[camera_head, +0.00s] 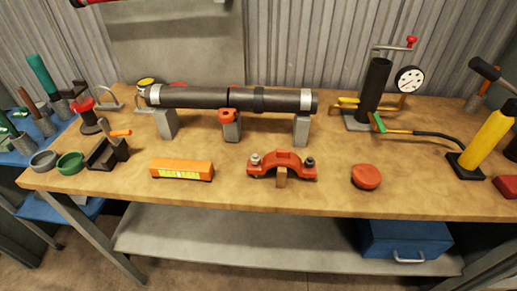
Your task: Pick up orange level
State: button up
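An orange level (182,168) with a yellow-green window along its front side lies flat on the wooden workbench (225,198), near the front edge and left of the middle. Nothing touches it, and it is fully visible. My gripper does not show in the head view.
Right of the level is a red clamp (283,165) on a small wooden block, then a red disc (366,177). Behind, a dark pipe (235,98) rests on grey supports. Left are a dark vise-like tool (108,153) and a green ring (69,163). Bare wood surrounds the level.

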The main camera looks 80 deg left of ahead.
aim_at(204, 170)
jog(key=u, duration=2.85)
jog(key=i+l+u, duration=0.25)
jog(key=i+l, duration=0.1)
